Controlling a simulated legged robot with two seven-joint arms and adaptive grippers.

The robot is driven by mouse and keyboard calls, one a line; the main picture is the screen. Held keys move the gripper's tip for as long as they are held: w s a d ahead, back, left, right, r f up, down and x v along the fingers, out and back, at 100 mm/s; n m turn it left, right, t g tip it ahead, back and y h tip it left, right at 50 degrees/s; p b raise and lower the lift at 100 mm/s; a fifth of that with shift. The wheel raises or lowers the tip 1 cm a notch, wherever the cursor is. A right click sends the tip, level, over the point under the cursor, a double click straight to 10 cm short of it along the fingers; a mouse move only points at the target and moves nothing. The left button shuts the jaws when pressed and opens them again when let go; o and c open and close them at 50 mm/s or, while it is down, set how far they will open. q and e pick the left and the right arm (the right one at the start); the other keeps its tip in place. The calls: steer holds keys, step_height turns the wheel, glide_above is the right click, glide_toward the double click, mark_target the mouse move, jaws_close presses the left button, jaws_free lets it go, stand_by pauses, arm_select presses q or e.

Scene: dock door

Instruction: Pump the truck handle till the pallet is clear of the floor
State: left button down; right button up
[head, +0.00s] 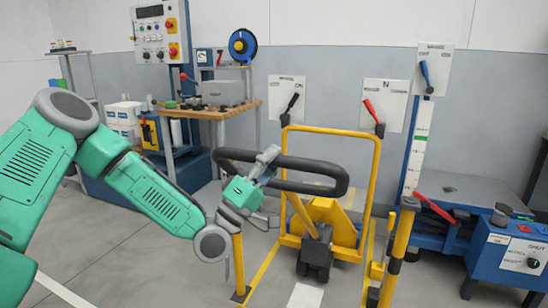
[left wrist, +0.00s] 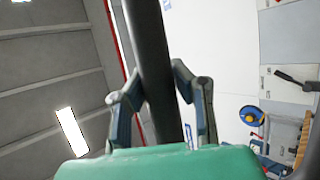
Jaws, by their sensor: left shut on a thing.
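The truck handle is a black loop (head: 318,187) on a yellow shaft that runs down to the yellow pallet truck (head: 335,222). My left gripper (head: 268,158) is shut on the left part of the loop's upper bar. In the left wrist view the two fingers (left wrist: 160,85) sit either side of the black bar (left wrist: 150,40). The truck's dark wheels (head: 314,262) rest on the floor. I cannot make out the pallet or its height; the truck and its yellow frame (head: 378,165) are in front. My right gripper is in neither view.
Yellow posts (head: 398,250) stand close to the truck on both sides. A blue control box (head: 505,255) and a grey platform (head: 475,190) are at the right. A wooden workbench (head: 210,112) is behind at the left. The floor at the front left is clear.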

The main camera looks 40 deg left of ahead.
arm_select(q)
steer(key=c, duration=1.3)
jaws_free()
steer(key=shift+w+f, duration=0.2)
steer(key=shift+f, duration=0.05)
steer(key=shift+s+r, duration=0.1)
steer(key=v, duration=1.2)
steer(key=shift+a, duration=0.1)
